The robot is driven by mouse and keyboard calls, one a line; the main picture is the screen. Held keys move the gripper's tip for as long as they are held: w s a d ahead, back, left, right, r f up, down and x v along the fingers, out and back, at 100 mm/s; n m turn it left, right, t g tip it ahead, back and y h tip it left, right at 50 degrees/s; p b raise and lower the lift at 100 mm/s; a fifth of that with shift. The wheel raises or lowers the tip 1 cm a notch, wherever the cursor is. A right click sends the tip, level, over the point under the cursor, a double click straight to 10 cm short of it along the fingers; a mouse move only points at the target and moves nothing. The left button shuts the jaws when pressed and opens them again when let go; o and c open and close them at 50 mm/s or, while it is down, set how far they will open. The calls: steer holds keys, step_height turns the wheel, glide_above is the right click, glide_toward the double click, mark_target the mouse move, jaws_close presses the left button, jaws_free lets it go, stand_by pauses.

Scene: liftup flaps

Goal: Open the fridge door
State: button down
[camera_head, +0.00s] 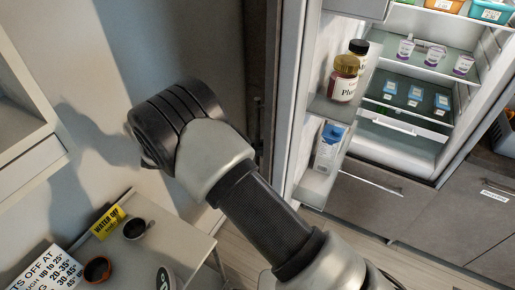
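The fridge door (295,105) stands open, swung out to the left of the fridge. Its inner side faces right and carries bins with two jars (344,80) and a carton (327,147). The fridge interior (400,140) is exposed, with glass shelves and a white drawer. My arm crosses the middle of the view in front of the door's lower left part. My gripper is not visible, so its fingers and any contact with the door cannot be seen. The door's outer face and handle are mostly hidden.
A small table (190,246) at the lower left holds cups, a yellow sign (108,221) and a white text sign (45,272). A white wall shelf (32,160) is at the left edge. Grey drawer fronts (425,225) are below and right of the fridge.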

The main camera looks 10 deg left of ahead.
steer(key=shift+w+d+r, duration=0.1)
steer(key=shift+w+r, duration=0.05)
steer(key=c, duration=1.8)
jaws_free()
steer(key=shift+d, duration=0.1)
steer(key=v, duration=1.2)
